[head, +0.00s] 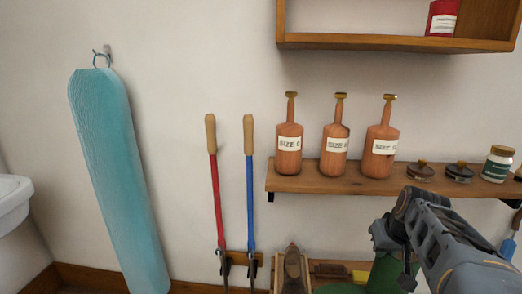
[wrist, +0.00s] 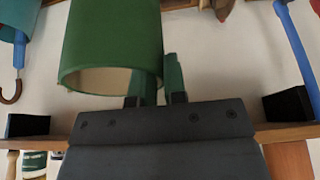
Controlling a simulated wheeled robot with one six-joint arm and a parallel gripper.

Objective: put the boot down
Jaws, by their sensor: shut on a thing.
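A green boot (head: 385,272) is at the bottom right in the head view, below the shelf and partly hidden by my arm. Its shaft (wrist: 112,38) fills the upper left of the wrist view, with the cream-lined opening toward my gripper. My gripper (head: 384,238) is shut on the boot near its top rim. The gripper's fingers also show at the rim in the wrist view (wrist: 157,98). The boot's sole is out of view, so I cannot tell whether it touches anything.
A wooden shelf (head: 310,184) with several bottles and jars is on the wall above the boot. Red (head: 215,185) and blue (head: 249,185) long-handled tools stand farther left.

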